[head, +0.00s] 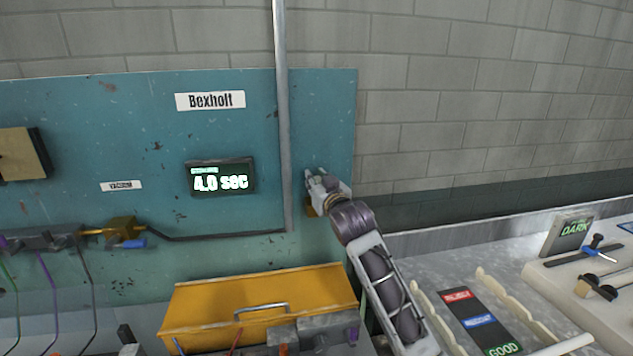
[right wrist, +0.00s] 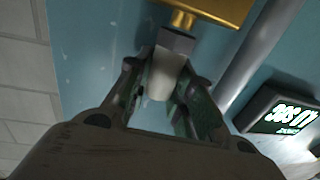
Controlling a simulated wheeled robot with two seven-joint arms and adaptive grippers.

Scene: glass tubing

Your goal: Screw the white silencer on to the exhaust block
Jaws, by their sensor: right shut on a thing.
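My right gripper (head: 318,185) is in front of the teal panel, right of the grey vertical pipe. In the right wrist view its fingers (right wrist: 163,88) are shut around the white silencer (right wrist: 160,78). A grey collar (right wrist: 175,41) shows at the silencer's far end, close to a brass fitting (right wrist: 182,19) on the gold exhaust block (right wrist: 222,8). I cannot tell whether the threads are engaged. In the head view a small part of the exhaust block (head: 311,210) shows beside the gripper; the silencer is mostly hidden there. My left gripper is not in view.
The grey pipe (head: 283,120) runs down the panel left of the gripper. A display (head: 221,177) reads 4.0 sec. A yellow box (head: 255,305) with a handle stands below. A valve row (head: 45,241) with tubes is at left; a workbench with trays (head: 530,310) is at right.

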